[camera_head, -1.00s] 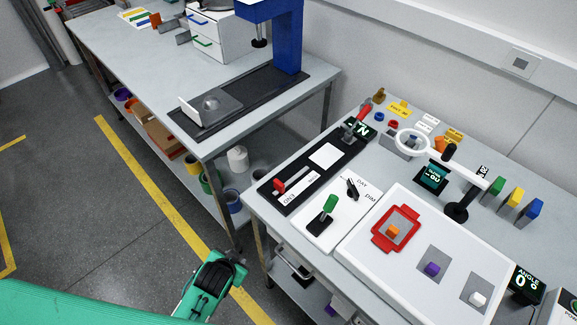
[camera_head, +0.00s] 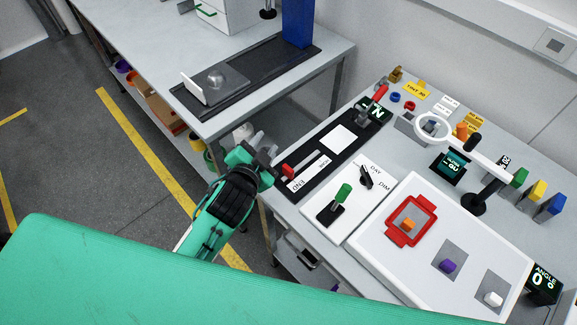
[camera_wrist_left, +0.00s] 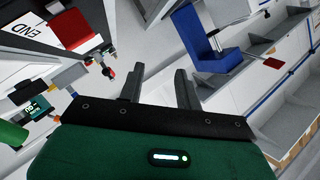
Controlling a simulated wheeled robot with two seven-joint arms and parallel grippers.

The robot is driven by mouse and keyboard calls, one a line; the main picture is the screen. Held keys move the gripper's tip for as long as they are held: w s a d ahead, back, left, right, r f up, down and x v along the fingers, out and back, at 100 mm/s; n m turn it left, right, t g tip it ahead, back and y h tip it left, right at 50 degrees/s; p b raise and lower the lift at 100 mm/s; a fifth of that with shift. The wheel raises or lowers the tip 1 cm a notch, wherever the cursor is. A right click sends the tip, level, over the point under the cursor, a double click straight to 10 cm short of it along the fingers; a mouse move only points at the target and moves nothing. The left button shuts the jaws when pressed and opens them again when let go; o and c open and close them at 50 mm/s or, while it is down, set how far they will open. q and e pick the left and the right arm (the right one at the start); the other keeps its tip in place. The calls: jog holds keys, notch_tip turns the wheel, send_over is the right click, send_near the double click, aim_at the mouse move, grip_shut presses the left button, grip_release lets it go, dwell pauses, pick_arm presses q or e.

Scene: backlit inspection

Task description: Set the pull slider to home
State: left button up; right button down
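The pull slider appears to be the red-handled piece (camera_head: 288,171) at the near left end of a black track (camera_head: 328,158) on the right bench. It sits beside a white plate marked END (camera_head: 308,174). A red block by an END plate also shows at upper left in the left wrist view (camera_wrist_left: 72,28). My left gripper (camera_head: 262,163) is just left of the handle, off the bench's left edge, and partly overlaps that end of the track. Its two fingers stand apart in the left wrist view (camera_wrist_left: 158,88), with nothing between them. My right gripper is not in view.
A green-handled lever (camera_head: 342,194) and a black DAY/DIM knob (camera_head: 367,178) stand beside the track. A red-handled lever (camera_head: 378,95) is at its far end. A ring magnifier (camera_head: 434,126) and white tray (camera_head: 422,280) lie to the right. Another bench (camera_head: 205,70) stands left.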

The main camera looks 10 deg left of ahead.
pick_arm(q)
jog(key=w+d+r+m+t+h, duration=0.1)
jog(key=d+r+m+t+h, duration=0.1)
jog(key=d+r+m+h, duration=0.55)
jog(key=w+d+r+m+t+h, duration=0.1)
jog(key=d+r+m+t+h, duration=0.1)
jog(key=d+r+m+h, duration=0.5)
jog(key=s+d+r+m+g+h, duration=0.3)
jog(key=s+d+m+g, duration=0.15)
jog(key=m+g, duration=0.6)
jog(key=s+d+r+m+g+h, duration=0.25)
jog(key=s+d+m+g, duration=0.2)
jog(key=m+g, duration=0.6)
jog(key=m+t+y, duration=0.2)
jog(key=m+y, duration=1.4)
jog(key=y, duration=0.5)
send_near(288, 168)
notch_tip(288, 168, down, 9)
jog(key=p, duration=0.3)
jog(key=shift+f+p, duration=0.15)
jog(key=shift+p, duration=0.25)
jog(key=shift+f, duration=0.4)
jog(key=shift+c, duration=0.4)
